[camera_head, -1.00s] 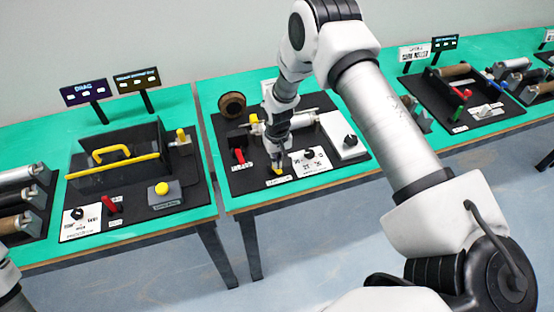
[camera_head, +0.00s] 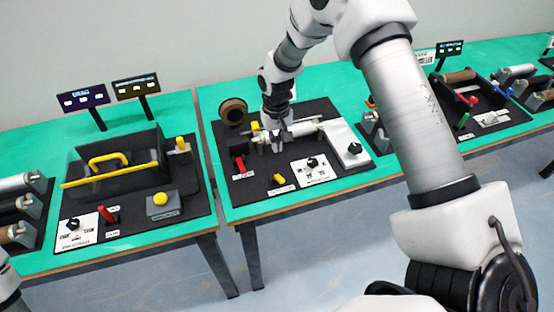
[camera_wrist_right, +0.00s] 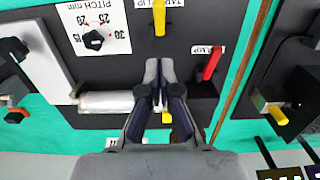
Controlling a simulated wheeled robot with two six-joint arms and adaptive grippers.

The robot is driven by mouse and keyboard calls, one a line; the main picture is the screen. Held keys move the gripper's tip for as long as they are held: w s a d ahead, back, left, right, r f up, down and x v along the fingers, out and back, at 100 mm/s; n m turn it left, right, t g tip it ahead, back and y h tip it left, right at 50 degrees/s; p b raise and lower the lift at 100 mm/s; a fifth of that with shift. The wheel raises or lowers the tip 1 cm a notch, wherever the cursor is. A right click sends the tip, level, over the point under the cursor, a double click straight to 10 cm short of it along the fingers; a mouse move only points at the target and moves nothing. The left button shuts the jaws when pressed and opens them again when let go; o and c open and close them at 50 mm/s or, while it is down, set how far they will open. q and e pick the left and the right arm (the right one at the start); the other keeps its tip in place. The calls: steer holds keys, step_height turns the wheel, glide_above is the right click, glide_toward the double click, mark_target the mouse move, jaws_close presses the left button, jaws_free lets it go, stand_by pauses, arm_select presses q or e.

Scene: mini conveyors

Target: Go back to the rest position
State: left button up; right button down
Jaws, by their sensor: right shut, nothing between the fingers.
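My right gripper (camera_head: 276,146) is above the middle black station board, near its silver roller (camera_head: 300,128). The right wrist view shows its two fingers (camera_wrist_right: 160,64) together and empty, pointing down over the board beside the roller (camera_wrist_right: 108,102). A yellow lever (camera_head: 279,179) and a red lever (camera_head: 239,163) stand on the board near the gripper. In the right wrist view the yellow lever (camera_wrist_right: 159,16) is ahead of the fingertips and the red lever (camera_wrist_right: 212,63) is to their right. Only a bit of my left arm shows at the lower left of the head view; its gripper is not seen.
The left board holds a black bin (camera_head: 120,180) with yellow handles. Two small dark screens (camera_head: 83,97) stand behind it. A brown ring (camera_head: 233,110) sits at the back.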

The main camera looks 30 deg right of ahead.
step_height(320, 180, up, 4)
steer(key=s, duration=0.1)
steer(key=shift+g, duration=0.5)
steer(key=f, duration=0.2)
steer(key=s+f+b, duration=0.1)
steer(key=f, duration=0.1)
steer(key=s+f+b, duration=0.1)
steer(key=f, duration=0.1)
steer(key=shift+s+a+f, duration=0.15)
steer(key=shift+a+f, duration=0.15)
steer(key=s+a+f+g+b, duration=0.1)
steer(key=s+a+f+b, duration=0.1)
steer(key=s+f, duration=0.7)
steer(key=s+a+f+n+g+b, duration=0.1)
steer(key=s+a+f+b, duration=0.3)
steer(key=s, duration=0.8)
steer(key=s+a+f, duration=0.1)
steer(key=s+f, duration=0.8)
steer(key=s, duration=0.2)
arm_select(q)
step_height(320, 180, down, 8)
steer(key=shift+s, duration=0.15)
arm_select(e)
steer(key=w+t, duration=0.1)
steer(key=w+r+t, duration=0.1)
steer(key=w+n+t, duration=0.1)
steer(key=w, duration=0.1)
steer(key=shift+d+r, duration=0.2)
steer(key=shift+r, duration=0.1)
